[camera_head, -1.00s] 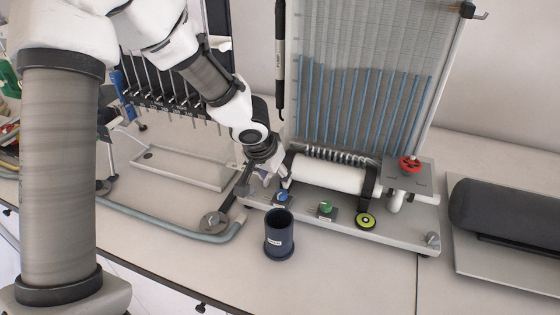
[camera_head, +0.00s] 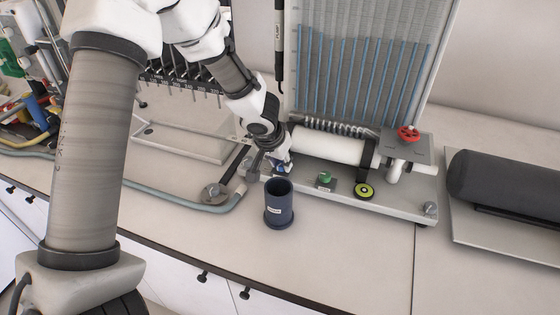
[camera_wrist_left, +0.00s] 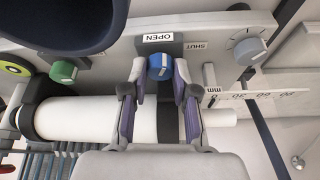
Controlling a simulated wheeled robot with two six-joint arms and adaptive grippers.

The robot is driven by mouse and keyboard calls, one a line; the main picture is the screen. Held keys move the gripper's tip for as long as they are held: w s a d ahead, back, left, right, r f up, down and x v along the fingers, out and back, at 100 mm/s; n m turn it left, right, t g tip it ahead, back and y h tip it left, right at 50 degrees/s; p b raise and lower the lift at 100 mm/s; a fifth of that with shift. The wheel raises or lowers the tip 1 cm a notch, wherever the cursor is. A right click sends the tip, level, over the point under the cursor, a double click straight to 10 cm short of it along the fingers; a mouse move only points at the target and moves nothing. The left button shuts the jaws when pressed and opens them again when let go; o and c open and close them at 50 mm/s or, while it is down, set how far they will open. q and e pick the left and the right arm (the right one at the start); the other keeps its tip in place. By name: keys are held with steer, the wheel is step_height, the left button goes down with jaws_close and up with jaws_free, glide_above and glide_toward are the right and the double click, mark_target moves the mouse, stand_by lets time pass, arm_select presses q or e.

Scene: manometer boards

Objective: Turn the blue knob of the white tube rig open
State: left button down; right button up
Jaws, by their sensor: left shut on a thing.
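The white tube rig has a white cylinder (camera_head: 330,146) on a grey base with a tall panel of blue tubes behind it. Its blue knob (camera_wrist_left: 160,66) sits on the base's front edge, beside OPEN and SHUT labels. My left gripper (camera_wrist_left: 160,74) has one finger on each side of the knob and is shut on it. In the head view my left gripper (camera_head: 277,164) is at the left end of the base and largely hides the knob. The knob's pointer mark is hard to read. My right gripper is not in view.
A dark cup (camera_head: 279,204) stands close in front of the gripper. A green knob (camera_head: 324,179), a yellow-green dial (camera_head: 364,190) and a red valve wheel (camera_head: 408,133) are on the same rig. A grey knob (camera_wrist_left: 249,50) is to the right in the wrist view.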

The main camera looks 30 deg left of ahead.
arm_select(q)
steer(key=shift+f+b, duration=0.3)
steer(key=shift+b, duration=0.15)
steer(key=n+b, duration=0.1)
steer(key=b, duration=0.1)
steer(key=n+y+b, duration=0.1)
steer(key=b, duration=0.1)
steer(key=n+b, duration=0.1)
steer(key=b, duration=0.2)
steer(key=shift+w+d+f+n, duration=0.15)
steer(key=shift+f+n, duration=0.1)
steer(key=shift+n, duration=0.15)
steer(key=shift+r+n+g+y+b, duration=0.3)
steer(key=shift+n+y+b, duration=0.1)
steer(key=shift+n, duration=0.1)
steer(key=shift+r, duration=0.15)
steer(key=c, duration=1.1)
jaws_free()
steer(key=shift+o, duration=1)
steer(key=v, duration=1.1)
steer(key=shift+r, duration=0.4)
